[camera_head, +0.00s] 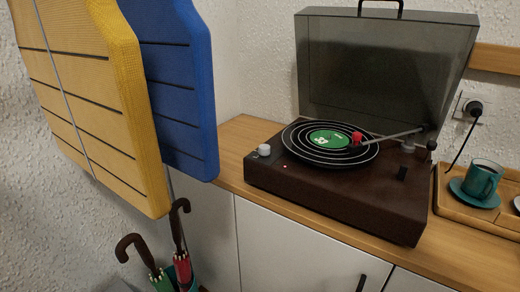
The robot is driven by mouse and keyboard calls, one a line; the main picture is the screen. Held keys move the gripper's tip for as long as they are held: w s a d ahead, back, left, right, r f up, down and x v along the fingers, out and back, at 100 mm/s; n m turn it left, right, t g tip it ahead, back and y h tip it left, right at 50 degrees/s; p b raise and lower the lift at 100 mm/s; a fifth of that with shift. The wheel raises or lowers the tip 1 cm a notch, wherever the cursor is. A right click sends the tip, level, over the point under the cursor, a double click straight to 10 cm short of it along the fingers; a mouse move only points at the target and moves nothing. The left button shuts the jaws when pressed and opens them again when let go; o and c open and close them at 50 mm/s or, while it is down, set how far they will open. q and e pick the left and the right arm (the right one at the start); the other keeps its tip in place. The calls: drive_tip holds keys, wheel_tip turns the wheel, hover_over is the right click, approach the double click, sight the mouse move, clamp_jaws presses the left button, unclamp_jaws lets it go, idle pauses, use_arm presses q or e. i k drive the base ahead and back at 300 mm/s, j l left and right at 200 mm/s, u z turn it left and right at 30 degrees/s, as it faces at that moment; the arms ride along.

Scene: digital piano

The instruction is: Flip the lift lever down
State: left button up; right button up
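A dark brown record player (330,196) stands on a wooden-topped cabinet, its smoky lid (385,75) raised. A black record (300,150) with a green label lies on it. The tonearm (395,135) reaches over the record, with a red piece (357,136) at its end; I cannot tell whether it touches. A small dark knob (432,145) stands by the tonearm's base, and a small black part (402,173) sits on the deck's right side. I cannot tell which is the lift lever or its position. Neither of my grippers is in view.
A wooden tray (447,210) with a teal cup (482,178) stands right of the player. A plug with a black cord is in the wall socket (467,105). Yellow (90,90) and blue (180,85) panels fill the left, above umbrellas (135,250). The front counter strip is clear.

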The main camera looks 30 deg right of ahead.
sight(431, 145)
drive_tip(key=z, duration=2.1)
drive_tip(key=k+l+u, duration=0.1)
drive_tip(key=l+u, duration=0.25)
drive_tip(key=u, duration=0.15)
drive_tip(key=k+l+u, duration=0.1)
drive_tip(key=l+u, duration=0.25)
drive_tip(key=u, duration=0.15)
